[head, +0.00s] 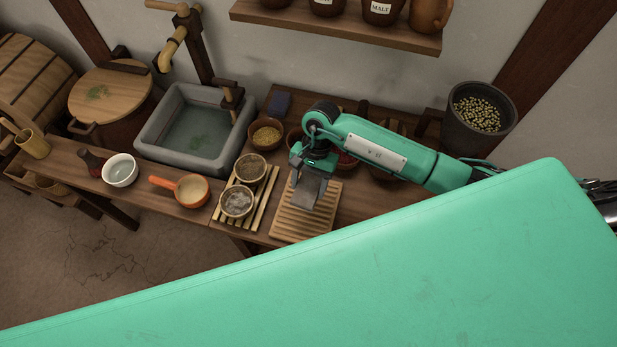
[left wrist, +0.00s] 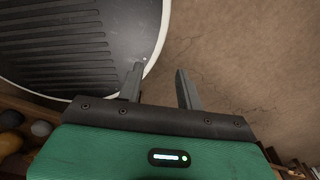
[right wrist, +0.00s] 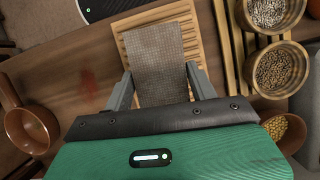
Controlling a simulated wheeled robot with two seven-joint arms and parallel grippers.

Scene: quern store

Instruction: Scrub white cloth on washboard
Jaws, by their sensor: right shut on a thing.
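The washboard (head: 290,229) is a light wooden board with ridges lying at the bench's front edge, right of the bowls. It also shows in the right wrist view (right wrist: 187,17). The cloth (head: 307,191) looks greyish white and hangs from my right gripper (head: 312,168) over the washboard. In the right wrist view the cloth (right wrist: 156,48) spreads between the fingers of my right gripper (right wrist: 160,74) and covers the middle of the ridges. I cannot tell how firmly it touches them. My left gripper (left wrist: 158,78) is open and empty above the floor, outside the head view.
A slatted rack (head: 263,207) with two bowls stands close left of the washboard. An orange pan (head: 194,191), a white bowl (head: 120,170) and a stone basin (head: 196,128) are farther left. A dark bucket (head: 450,133) stands at the right. A shelf (head: 335,31) hangs above.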

